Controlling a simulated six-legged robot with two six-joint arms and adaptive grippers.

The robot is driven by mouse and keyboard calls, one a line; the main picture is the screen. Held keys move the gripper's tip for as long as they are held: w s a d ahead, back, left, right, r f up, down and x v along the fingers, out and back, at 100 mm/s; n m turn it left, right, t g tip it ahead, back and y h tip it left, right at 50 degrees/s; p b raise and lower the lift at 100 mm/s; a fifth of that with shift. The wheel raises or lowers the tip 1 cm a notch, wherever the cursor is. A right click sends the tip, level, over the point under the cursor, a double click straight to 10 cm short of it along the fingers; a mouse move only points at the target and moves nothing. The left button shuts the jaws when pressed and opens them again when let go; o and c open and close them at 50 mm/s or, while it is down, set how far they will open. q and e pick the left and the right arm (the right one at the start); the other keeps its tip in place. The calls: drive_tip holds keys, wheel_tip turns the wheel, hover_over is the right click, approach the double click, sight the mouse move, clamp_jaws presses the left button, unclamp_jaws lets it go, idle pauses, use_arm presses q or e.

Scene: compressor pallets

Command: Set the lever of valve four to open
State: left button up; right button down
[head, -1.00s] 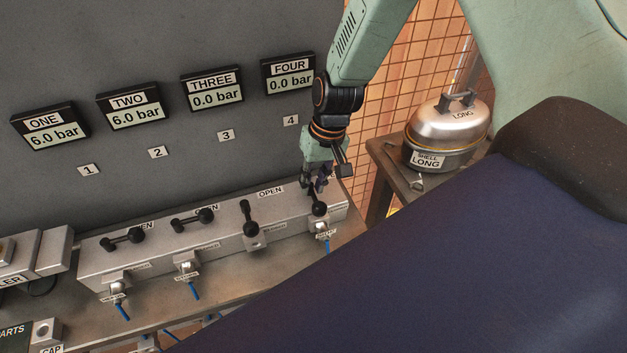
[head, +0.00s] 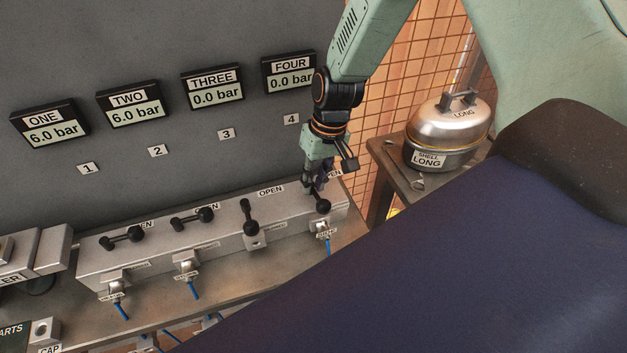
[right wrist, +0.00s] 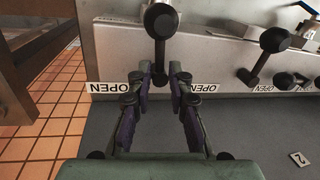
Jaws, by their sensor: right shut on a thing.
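The lever of valve four (head: 322,206) is a black arm with a round knob at the right end of the grey valve block. Its knob points toward the block's front edge. My right gripper (head: 313,187) reaches down onto this lever near its pivot. In the right wrist view the two fingers (right wrist: 160,80) close around the lever's stem, with the knob (right wrist: 160,20) beyond them. An OPEN label (right wrist: 107,88) lies beside the fingers. Gauge four (head: 290,80) reads 0.0 bar. My left gripper is not in view.
Lever three (head: 249,216) points toward the front; its gauge (head: 215,95) reads 0.0 bar. Levers two (head: 192,220) and one (head: 122,239) lie along the block; their gauges read 6.0 bar. A metal pot labelled LONG (head: 447,130) stands on a side table at right.

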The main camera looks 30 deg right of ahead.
drive_tip(key=n+b, duration=0.1)
drive_tip(key=n, duration=0.3)
drive_tip(key=shift+d+g, duration=0.2)
drive_tip(key=shift+g, duration=0.2)
drive_tip(key=n, duration=0.3)
drive_tip(key=n+b, duration=0.1)
drive_tip(key=n, duration=0.1)
drive_tip(key=shift+w+d+g+h, duration=0.15)
drive_tip(key=shift+w+g+h, duration=0.15)
drive_tip(key=shift+g, duration=0.1)
drive_tip(key=n, duration=0.3)
drive_tip(key=shift+w+n, duration=0.15)
drive_tip(key=shift+n, duration=0.15)
drive_tip(key=shift+w+d+n+g+h+p, duration=0.15)
drive_tip(key=shift+n+g+h+p, duration=0.3)
drive_tip(key=shift+n, duration=1.15)
drive_tip(key=shift+w+n, duration=0.1)
drive_tip(key=shift+n, duration=0.2)
drive_tip(key=c, duration=1.4)
unclamp_jaws()
